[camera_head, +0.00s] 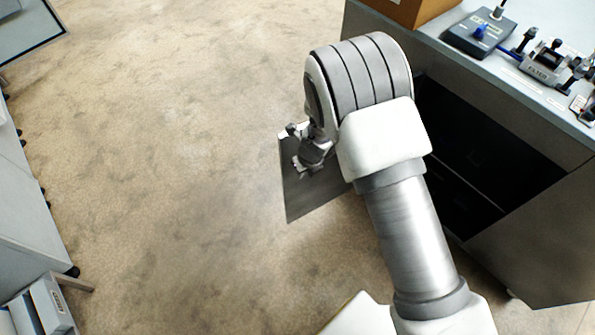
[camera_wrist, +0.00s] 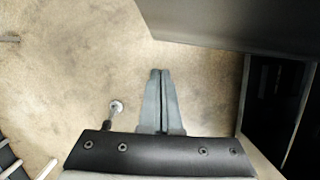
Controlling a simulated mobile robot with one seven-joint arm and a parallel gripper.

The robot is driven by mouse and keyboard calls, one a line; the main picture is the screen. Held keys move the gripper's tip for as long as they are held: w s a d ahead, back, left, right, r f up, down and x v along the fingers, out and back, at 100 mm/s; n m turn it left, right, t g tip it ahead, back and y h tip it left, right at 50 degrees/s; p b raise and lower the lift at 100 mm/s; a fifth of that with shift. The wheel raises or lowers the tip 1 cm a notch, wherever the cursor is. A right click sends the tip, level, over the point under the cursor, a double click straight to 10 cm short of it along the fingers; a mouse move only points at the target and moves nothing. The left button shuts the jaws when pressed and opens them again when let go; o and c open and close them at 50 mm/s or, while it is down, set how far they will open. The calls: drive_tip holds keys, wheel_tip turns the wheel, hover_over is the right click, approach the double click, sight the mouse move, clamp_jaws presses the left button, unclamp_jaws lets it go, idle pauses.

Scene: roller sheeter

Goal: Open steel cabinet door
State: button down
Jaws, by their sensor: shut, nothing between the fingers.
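The steel cabinet (camera_head: 535,240) stands at the right of the head view, its dark inside showing through the open front. Its grey door (camera_head: 310,190) is swung out from the cabinet, and its far end shows beyond my arm. My arm hides much of the door and its hinge side. In the wrist view the door (camera_wrist: 240,22) crosses the top right, and the dark cabinet opening (camera_wrist: 272,105) is at the right. My gripper (camera_wrist: 161,72) is shut and empty, its fingertips over the floor, just below and left of the door in the picture. No handle can be made out.
The cabinet's top (camera_head: 520,85) bears a cardboard box (camera_head: 410,8), a blue-knobbed device (camera_head: 480,33) and small fittings (camera_head: 548,62). White furniture (camera_head: 30,225) lines the left edge. The carpeted floor (camera_head: 180,130) between is clear.

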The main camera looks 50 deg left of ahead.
drive_tip(key=p+v, duration=0.2)
drive_tip(key=v, duration=0.8)
drive_tip(key=shift+d, duration=0.25)
drive_tip(key=w+d+r+n+t+y, duration=0.1)
drive_tip(key=w+d+r+n, duration=0.4)
drive_tip(key=d+r, duration=0.6)
drive_tip(key=w+d+r+n+y, duration=0.1)
drive_tip(key=w+d+r+n, duration=0.55)
drive_tip(key=r, duration=0.75)
drive_tip(key=s+d+r+n+t+h, duration=0.1)
drive_tip(key=s+d+r+n, duration=0.2)
drive_tip(key=d, duration=0.6)
drive_tip(key=s+d+r+n+t+h, duration=0.1)
drive_tip(key=s+d+r, duration=0.3)
drive_tip(key=d, duration=0.6)
drive_tip(key=s+d+r+n+t+h, duration=0.2)
drive_tip(key=s+d, duration=0.4)
drive_tip(key=d, duration=0.3)
drive_tip(key=r+n, duration=0.1)
drive_tip(key=n, duration=0.1)
drive_tip(key=shift+r+n+h, duration=0.3)
drive_tip(key=shift+n+h, duration=0.05)
drive_tip(key=shift+h, duration=0.05)
